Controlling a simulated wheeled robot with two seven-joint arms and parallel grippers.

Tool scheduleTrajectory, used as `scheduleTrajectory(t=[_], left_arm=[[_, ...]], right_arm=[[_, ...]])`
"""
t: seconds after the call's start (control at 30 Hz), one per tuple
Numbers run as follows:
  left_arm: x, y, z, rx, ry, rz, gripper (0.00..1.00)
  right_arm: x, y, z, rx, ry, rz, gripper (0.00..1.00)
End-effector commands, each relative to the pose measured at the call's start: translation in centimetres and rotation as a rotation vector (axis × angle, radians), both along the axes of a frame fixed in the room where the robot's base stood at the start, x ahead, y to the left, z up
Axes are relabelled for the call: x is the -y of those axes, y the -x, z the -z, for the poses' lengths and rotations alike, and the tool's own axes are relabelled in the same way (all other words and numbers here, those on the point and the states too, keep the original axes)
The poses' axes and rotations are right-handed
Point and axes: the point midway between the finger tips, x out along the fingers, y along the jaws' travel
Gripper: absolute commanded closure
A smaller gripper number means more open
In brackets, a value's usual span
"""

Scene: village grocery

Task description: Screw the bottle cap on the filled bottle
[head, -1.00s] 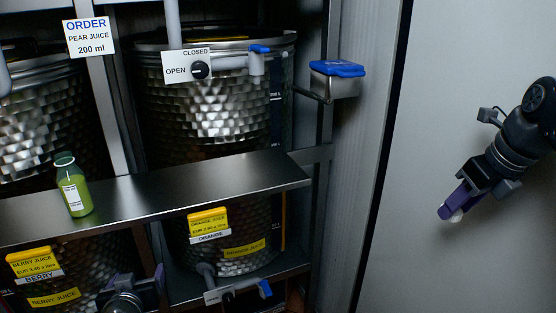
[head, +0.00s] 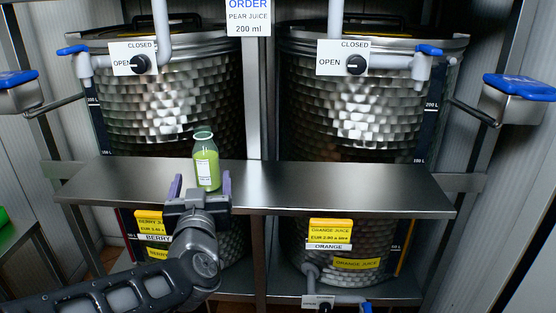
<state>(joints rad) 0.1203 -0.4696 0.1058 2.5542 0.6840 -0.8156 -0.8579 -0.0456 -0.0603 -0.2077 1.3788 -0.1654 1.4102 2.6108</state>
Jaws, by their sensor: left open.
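The filled bottle (head: 207,168) holds green juice and has a white label. It stands upright on the steel shelf (head: 340,188), left of the middle post, and its neck shows no cap. My left gripper (head: 201,183) is open in front of the bottle. Its purple fingers point away from me, one to each side of the bottle's lower part; I cannot tell how far they reach around it. The bottle cap is not in view now, and neither is my right gripper.
Two steel tanks (head: 160,110) (head: 350,110) stand behind the shelf, with valves marked open and closed. An order sign (head: 248,18) reads pear juice, 200 ml. Blue-lidded boxes (head: 518,100) (head: 18,92) hang at both sides. The shelf's right part is clear.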

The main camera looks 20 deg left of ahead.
Motion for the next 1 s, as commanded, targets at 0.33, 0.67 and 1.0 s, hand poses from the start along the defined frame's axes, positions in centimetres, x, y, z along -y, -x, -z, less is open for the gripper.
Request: scheduleTrajectory(t=[0.33,0.67,1.0], left_arm=[[-1.9,-3.4,0.1,-0.004,0.001,0.001,0.22],[-3.4,-5.9,0.1,-0.001,0.001,0.001,0.22],[-3.7,-6.4,0.0,-0.003,0.002,0.000,0.22]], right_arm=[[0.0,0.0,-1.1,-0.001,0.000,0.000,0.99],[0.0,0.0,-1.4,-0.001,0.000,0.000,0.99],[0.0,0.0,-1.7,-0.001,0.000,0.000,0.99]])
